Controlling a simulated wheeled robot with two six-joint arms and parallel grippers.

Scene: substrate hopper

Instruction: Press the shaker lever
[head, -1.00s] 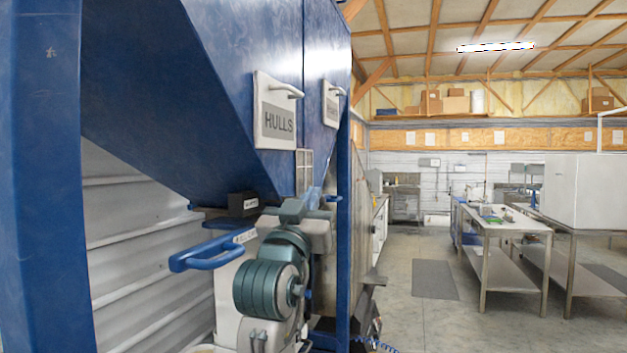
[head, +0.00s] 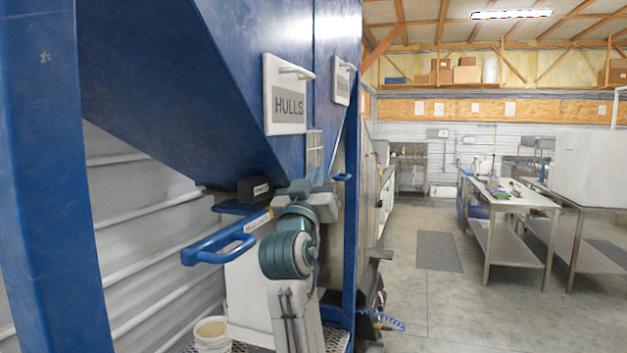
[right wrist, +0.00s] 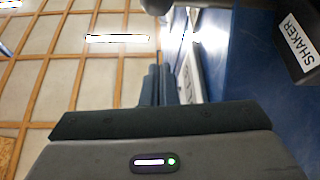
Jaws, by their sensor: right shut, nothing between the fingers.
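A dark block labelled SHAKER (head: 253,190) sits under the sloping blue hopper in the head view. A flat blue part (head: 232,207) shows just below it; I cannot tell which piece is the lever. In the right wrist view the SHAKER block (right wrist: 293,40) is at the upper right, to the side of the fingers. My right gripper (right wrist: 157,85) is shut and empty, apart from the block. In the head view the right gripper (head: 318,180) is small, largely hidden behind my wrist, right of the block. My left gripper is out of view.
A blue looped handle (head: 218,248) with a label sticks out below the block, close to my right arm. A HULLS plate (head: 290,97) is above. A white bucket (head: 211,334) stands below. Blue posts (head: 52,180) flank the hopper. Open floor and steel tables (head: 510,199) lie right.

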